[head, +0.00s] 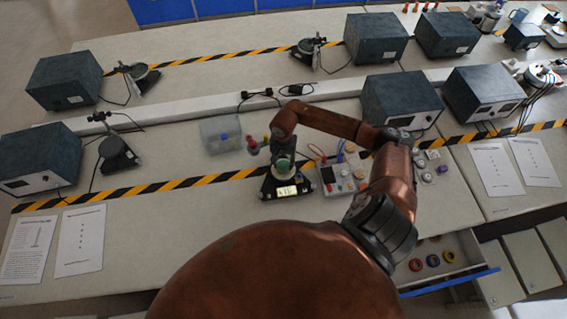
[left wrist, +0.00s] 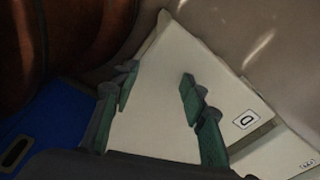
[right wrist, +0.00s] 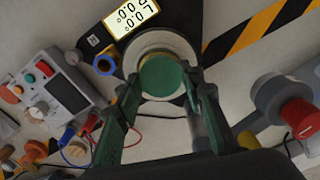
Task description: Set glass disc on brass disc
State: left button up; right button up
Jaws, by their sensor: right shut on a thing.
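In the right wrist view a green disc (right wrist: 161,75), which looks like the glass disc, sits between the fingertips of my right gripper (right wrist: 162,88), which is shut on it. Under it is a round pale plate with a tan rim (right wrist: 136,50) on a black device; I cannot tell whether this is the brass disc, or whether the green disc touches it. In the head view my right gripper (head: 284,165) is over the device with the lit display (head: 287,190). My left gripper (left wrist: 160,88) is open and empty in the left wrist view, and outside the head view.
A grey control box (head: 341,178) with cables stands right of the device. A clear bin (head: 221,134) and small coloured items (head: 254,146) are on its left. An open drawer (head: 440,258) holds coloured rings at lower right.

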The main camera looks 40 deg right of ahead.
pick_arm(q)
jog(key=shift+f, duration=0.15)
pick_arm(e)
jog(key=shift+f, duration=0.1)
jog(key=o, duration=1.2)
jog(key=shift+o, duration=0.2)
pick_arm(q)
jog(key=shift+r+p, duration=1.15)
jog(key=shift+r, duration=0.1)
pick_arm(e)
jog(key=shift+r, duration=3.55)
